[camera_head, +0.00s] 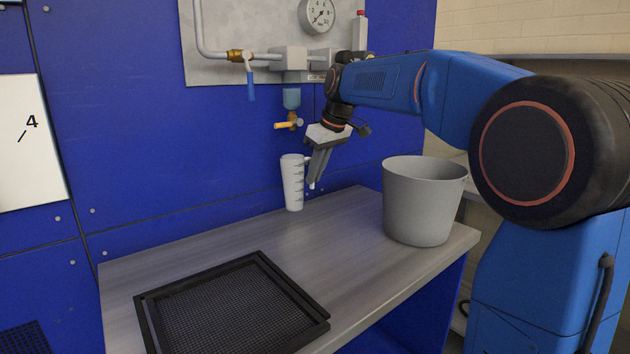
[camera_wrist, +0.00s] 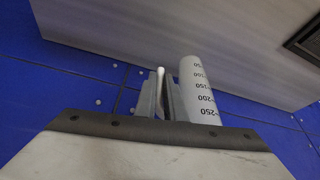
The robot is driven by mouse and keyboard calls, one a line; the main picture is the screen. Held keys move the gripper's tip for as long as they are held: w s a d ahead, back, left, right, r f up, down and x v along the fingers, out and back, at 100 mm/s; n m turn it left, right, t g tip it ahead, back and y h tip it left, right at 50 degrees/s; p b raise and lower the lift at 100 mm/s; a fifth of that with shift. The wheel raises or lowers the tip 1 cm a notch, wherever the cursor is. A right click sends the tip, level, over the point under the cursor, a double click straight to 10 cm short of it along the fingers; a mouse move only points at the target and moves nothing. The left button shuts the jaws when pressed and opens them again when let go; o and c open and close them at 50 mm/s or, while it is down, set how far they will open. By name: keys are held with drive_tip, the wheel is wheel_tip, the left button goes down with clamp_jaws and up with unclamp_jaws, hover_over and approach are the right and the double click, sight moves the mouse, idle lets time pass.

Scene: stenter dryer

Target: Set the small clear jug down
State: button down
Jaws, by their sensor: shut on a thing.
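The small jug (camera_head: 292,182) is pale, looks whitish rather than clear, and has dark graduation marks. It is upright at the back edge of the grey bench (camera_head: 215,245); I cannot tell whether its base touches the top. My gripper (camera_head: 313,182) comes from the upper right and is shut on the jug's handle. In the wrist view the fingers (camera_wrist: 161,98) are on either side of the white handle (camera_wrist: 160,76), and the jug's marked body (camera_wrist: 198,90) is just right of them. The join of handle and body is partly hidden by a finger.
A grey bucket (camera_head: 420,205) stands on the bench right of the jug. A black mesh tray (camera_head: 235,312) lies at the front left. Bench between tray and bucket is clear.

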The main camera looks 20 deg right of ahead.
drive_tip(key=shift+f, duration=1)
drive_tip(key=shift+f, duration=0.1)
drive_tip(key=c, duration=1.8)
unclamp_jaws()
drive_tip(key=shift+c, duration=0.2)
drive_tip(key=v, duration=1.2)
drive_tip(key=shift+s, duration=0.1)
